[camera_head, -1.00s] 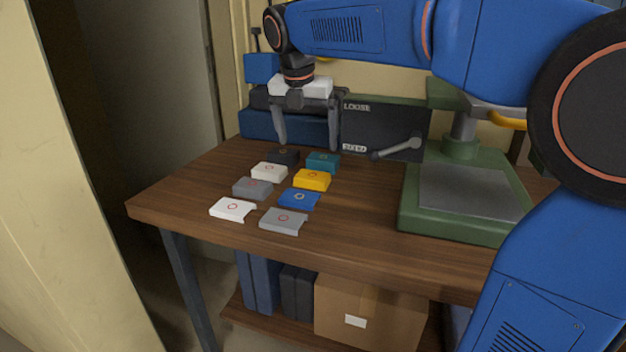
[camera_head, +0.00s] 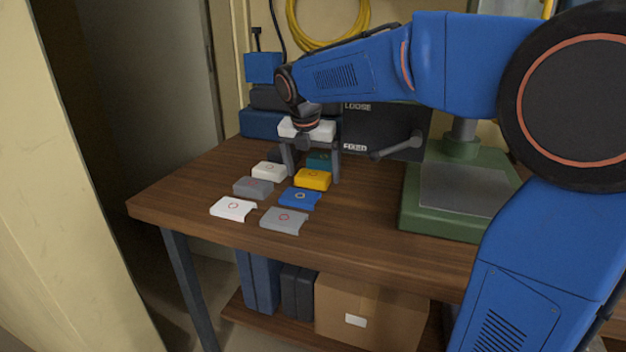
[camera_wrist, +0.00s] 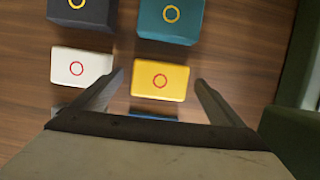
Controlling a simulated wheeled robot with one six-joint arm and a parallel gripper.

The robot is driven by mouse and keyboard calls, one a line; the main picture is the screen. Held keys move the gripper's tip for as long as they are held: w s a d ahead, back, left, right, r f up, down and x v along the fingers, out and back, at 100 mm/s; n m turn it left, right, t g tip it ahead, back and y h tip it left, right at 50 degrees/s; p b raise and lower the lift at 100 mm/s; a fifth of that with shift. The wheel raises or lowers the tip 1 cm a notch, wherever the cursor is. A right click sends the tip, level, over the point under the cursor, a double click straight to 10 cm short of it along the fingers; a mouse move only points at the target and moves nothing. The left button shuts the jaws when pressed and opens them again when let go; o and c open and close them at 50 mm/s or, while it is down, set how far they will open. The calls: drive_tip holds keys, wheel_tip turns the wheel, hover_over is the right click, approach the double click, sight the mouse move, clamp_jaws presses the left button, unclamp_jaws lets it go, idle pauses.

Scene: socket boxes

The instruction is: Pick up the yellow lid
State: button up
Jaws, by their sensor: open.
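The yellow lid (camera_head: 312,180) is a small flat block on the wooden table, in the right column of lids. It also shows in the wrist view (camera_wrist: 159,82), with a red ring on its top. My gripper (camera_head: 313,178) is open and empty, pointing down over the lids. In the wrist view its two fingers (camera_wrist: 160,85) stand apart, one on each side of the yellow lid. I cannot tell from these views whether the fingertips are at the lid's height.
Close around are a white lid (camera_wrist: 82,68), a teal lid (camera_wrist: 170,20), a dark lid (camera_wrist: 80,12) and a blue lid (camera_head: 300,198). Grey lids (camera_head: 284,220) and another white lid (camera_head: 233,208) lie nearer. A green machine (camera_head: 455,215) stands at right.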

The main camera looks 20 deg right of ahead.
drive_tip(key=c, duration=1.2)
drive_tip(key=shift+o, duration=0.2)
